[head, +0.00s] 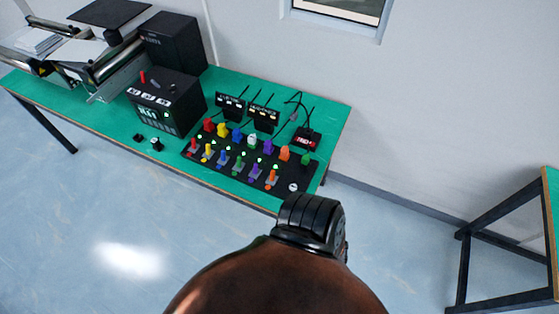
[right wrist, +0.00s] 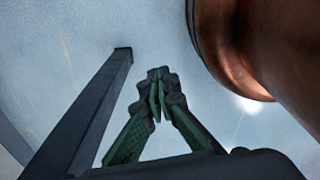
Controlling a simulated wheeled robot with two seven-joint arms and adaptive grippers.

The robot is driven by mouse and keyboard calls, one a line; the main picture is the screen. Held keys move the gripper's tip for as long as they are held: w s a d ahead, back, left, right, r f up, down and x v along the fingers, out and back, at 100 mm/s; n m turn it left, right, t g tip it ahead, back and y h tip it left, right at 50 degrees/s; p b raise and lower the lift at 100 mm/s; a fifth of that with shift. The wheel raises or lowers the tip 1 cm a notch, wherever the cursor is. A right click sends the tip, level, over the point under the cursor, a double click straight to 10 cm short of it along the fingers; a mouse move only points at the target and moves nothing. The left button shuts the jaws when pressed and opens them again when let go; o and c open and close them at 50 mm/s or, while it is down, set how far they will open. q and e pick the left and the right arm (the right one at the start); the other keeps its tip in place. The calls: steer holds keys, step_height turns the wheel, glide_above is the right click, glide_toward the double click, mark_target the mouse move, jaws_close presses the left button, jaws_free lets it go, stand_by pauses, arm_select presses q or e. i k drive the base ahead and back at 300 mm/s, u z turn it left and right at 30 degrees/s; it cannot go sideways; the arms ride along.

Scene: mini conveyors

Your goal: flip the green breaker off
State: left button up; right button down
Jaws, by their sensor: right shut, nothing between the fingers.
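A black control panel (head: 212,172) lies on the green-topped table in the head view. A front row of coloured levers stands on it, with small green lights lit behind them. The green breaker lever (head: 238,162) is between the blue and purple ones; its exact tilt is too small to tell. My right gripper (right wrist: 158,76) shows in the right wrist view, shut and empty, over pale blue floor and apart from the panel. It is not seen in the head view. My left gripper is in neither view.
Behind the levers is a row of coloured blocks, including a green one (head: 305,159). A black box with a red lever (head: 167,105) stands left of the panel. A dark post (right wrist: 95,110) rises beside my gripper. Another table (head: 551,200) stands far right; open floor lies between.

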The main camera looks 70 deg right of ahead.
mark_target(305, 160)
steer(key=k, duration=0.35)
steer(key=z, duration=1.25)
steer(key=i, duration=0.5)
